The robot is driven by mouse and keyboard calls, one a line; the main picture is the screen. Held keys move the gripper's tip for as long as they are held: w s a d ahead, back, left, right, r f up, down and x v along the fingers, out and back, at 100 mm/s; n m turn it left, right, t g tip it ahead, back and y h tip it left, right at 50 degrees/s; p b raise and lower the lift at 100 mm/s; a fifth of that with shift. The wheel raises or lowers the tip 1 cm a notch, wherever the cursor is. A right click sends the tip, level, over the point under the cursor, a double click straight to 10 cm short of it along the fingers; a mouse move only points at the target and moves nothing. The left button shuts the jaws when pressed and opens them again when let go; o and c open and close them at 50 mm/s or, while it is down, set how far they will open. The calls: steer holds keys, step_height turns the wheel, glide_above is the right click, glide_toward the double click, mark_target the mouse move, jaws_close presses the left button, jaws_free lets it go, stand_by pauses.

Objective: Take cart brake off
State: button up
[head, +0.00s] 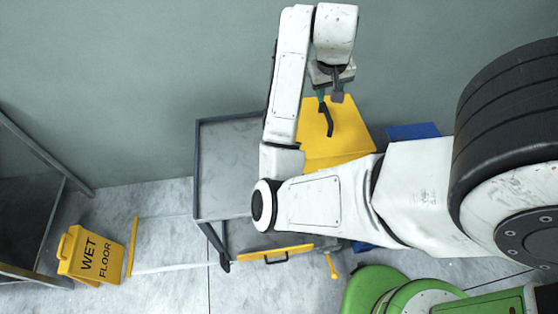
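The cart (228,165) has a grey top and a dark frame and stands against the wall, partly hidden behind my arm. A small yellow lever (331,266) shows low at its front right; I cannot tell for sure whether it is the brake. My gripper (329,97) is above a yellow box (350,150) at the cart's right part. Its two fingers look apart, with no object seen between them. A dark curved handle (328,122) shows just below the fingers, against the box; I cannot tell whether they touch.
A yellow wet floor sign (92,254) stands on the tiles at the left, near a dark framed unit (25,200). A yellow panel with a black handle (275,254) is at the cart's front. A blue object (412,131) lies right of the box. Floor between sign and cart looks mostly free.

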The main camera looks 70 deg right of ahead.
steer(key=w+a+f+n, duration=0.1)
steer(key=w, duration=0.1)
steer(key=w+a+f+n+h, duration=0.1)
steer(key=w+a+n, duration=0.1)
steer(key=w+a+f+n, duration=0.1)
steer(key=a+f, duration=0.1)
steer(key=shift+w+n+t+h, duration=0.3)
steer(key=shift+w+t, duration=0.1)
jaws_close()
steer(key=s+a+f+n+y, duration=0.1)
steer(key=a+f, duration=0.3)
steer(key=a, duration=0.4)
steer(key=s+a+f+n+y, duration=0.1)
steer(key=a+f+n+y, duration=0.1)
steer(key=a+f, duration=0.3)
steer(key=s+a+f+n+y, duration=0.1)
steer(key=a+f, duration=0.4)
steer(key=a, duration=0.8)
steer(key=n+y, duration=0.1)
steer(key=n, duration=0.1)
steer(key=shift+n, duration=0.3)
